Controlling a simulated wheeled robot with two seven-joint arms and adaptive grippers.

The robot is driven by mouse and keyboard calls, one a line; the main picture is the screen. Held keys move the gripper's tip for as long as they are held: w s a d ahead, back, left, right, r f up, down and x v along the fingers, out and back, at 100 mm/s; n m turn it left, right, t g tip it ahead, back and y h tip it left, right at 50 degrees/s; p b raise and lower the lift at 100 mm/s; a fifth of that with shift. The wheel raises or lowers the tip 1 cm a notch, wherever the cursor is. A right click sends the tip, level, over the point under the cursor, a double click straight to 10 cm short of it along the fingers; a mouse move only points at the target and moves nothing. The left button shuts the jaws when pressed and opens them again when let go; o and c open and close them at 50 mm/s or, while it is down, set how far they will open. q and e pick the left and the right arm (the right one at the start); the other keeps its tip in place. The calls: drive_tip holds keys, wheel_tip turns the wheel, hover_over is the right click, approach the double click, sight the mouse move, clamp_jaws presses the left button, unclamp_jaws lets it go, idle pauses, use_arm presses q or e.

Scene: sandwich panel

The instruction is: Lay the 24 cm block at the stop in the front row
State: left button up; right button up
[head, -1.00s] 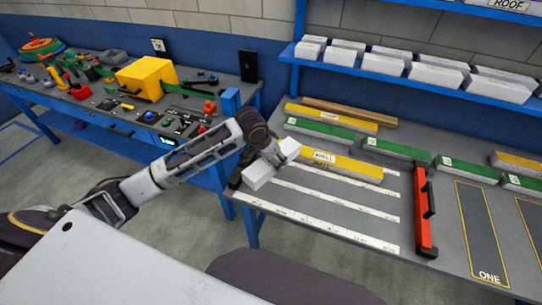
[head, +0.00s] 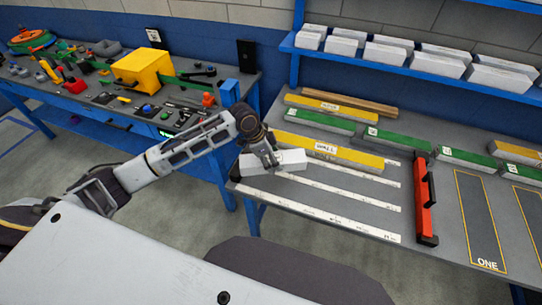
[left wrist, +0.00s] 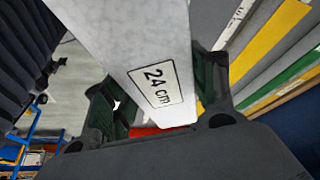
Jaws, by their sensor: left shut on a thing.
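The front white scale strip (head: 335,219) is bare. A dark piece at the left table edge (head: 235,172) is partly hidden by the block and may be the stop. My right gripper is out of view.
A yellow block marked WALL (head: 335,151) lies just behind the held block. Green blocks (head: 320,122) and another yellow block (head: 331,107) lie further back. A red bar with a black handle (head: 423,205) stands at the rows' right end. White blocks (head: 436,64) fill the shelf.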

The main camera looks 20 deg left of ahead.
use_arm(q)
drive_tip(key=m, duration=0.1)
drive_tip(key=f+m+g, duration=0.1)
drive_tip(key=m, duration=0.1)
drive_tip(key=shift+s+d, duration=0.2)
drive_tip(key=shift+d, duration=0.15)
drive_tip(key=shift+s+d+f+m+g, duration=0.1)
drive_tip(key=shift+d+m+g, duration=0.1)
drive_tip(key=shift+m, duration=0.25)
drive_tip(key=shift+s+d+f+m+g, duration=0.1)
drive_tip(key=shift+m+g, duration=0.1)
drive_tip(key=shift+m, duration=0.25)
drive_tip(key=shift+f+m, duration=0.15)
drive_tip(key=shift+m, duration=0.25)
drive_tip(key=shift+f, duration=0.2)
